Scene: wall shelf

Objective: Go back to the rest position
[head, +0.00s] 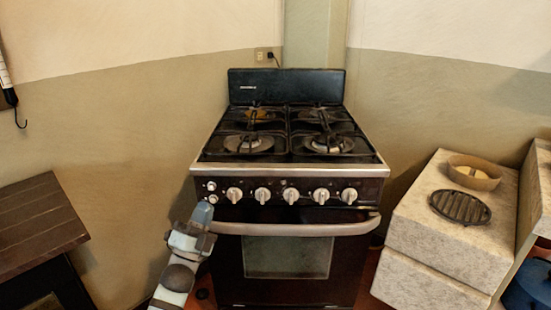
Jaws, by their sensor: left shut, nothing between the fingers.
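My left gripper (202,216) is in the lower left middle of the head view, its arm coming up from the bottom edge. It is shut and empty. It is in front of the left side of the stove (280,205), by the left end of the oven door handle (295,229). I cannot tell whether it touches the stove. My right gripper is not in view.
A dark wooden table (38,222) stands at the left. A pale stone block (420,235) at the right bears a round dish (474,172) and a dark oval grate (460,208). A hook (20,118) hangs at the upper left. Some floor shows beside the stove.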

